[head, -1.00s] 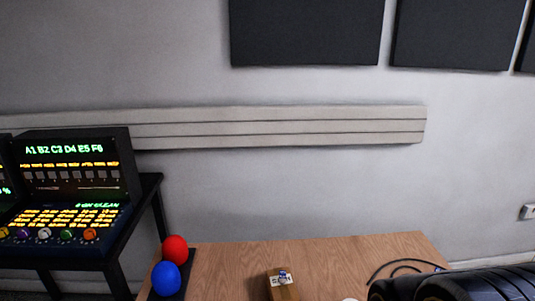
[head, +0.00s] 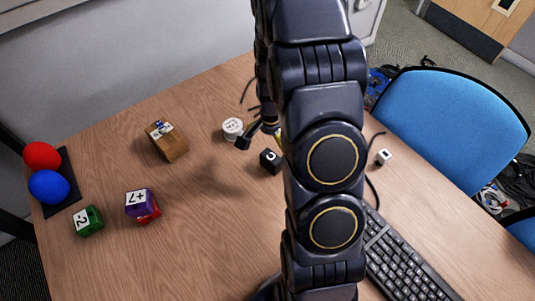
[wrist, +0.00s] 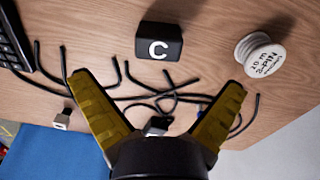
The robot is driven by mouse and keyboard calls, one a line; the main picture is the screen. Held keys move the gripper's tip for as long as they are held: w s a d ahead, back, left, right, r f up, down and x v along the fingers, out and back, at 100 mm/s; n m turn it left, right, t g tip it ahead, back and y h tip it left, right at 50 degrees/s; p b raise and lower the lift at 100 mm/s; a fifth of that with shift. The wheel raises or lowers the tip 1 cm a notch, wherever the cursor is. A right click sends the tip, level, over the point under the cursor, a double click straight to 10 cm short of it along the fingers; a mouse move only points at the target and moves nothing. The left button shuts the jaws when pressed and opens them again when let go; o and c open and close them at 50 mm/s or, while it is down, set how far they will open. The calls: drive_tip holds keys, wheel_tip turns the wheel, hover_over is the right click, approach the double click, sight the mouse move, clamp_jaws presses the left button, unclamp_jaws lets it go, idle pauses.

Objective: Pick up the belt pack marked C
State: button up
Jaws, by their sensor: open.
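The belt pack marked C is a small black box with a white C on it. In the wrist view it (wrist: 172,36) stands on the wooden table beyond my fingertips, near the top middle. In the head view the belt pack (head: 270,161) is just left of my arm, with its right side close to the arm's outline. My gripper (wrist: 159,82) is open and empty in the wrist view, its yellow-padded fingers spread wide and apart from the pack. In the head view my arm hides most of the gripper; one dark finger shows above and left of the pack.
Black cables (wrist: 165,98) lie tangled between my fingers and the pack. A white labelled reel (wrist: 260,54) is right of the pack. A keyboard (head: 400,262), brown box (head: 168,143), purple cube (head: 139,203) and green cube (head: 88,221) are on the table. A blue chair (head: 450,130) stands at the right.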

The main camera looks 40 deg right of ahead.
sight(271, 156)
drive_tip(key=shift+d+f, duration=0.15)
drive_tip(key=shift+f, duration=3.95)
drive_tip(key=c, duration=1.2)
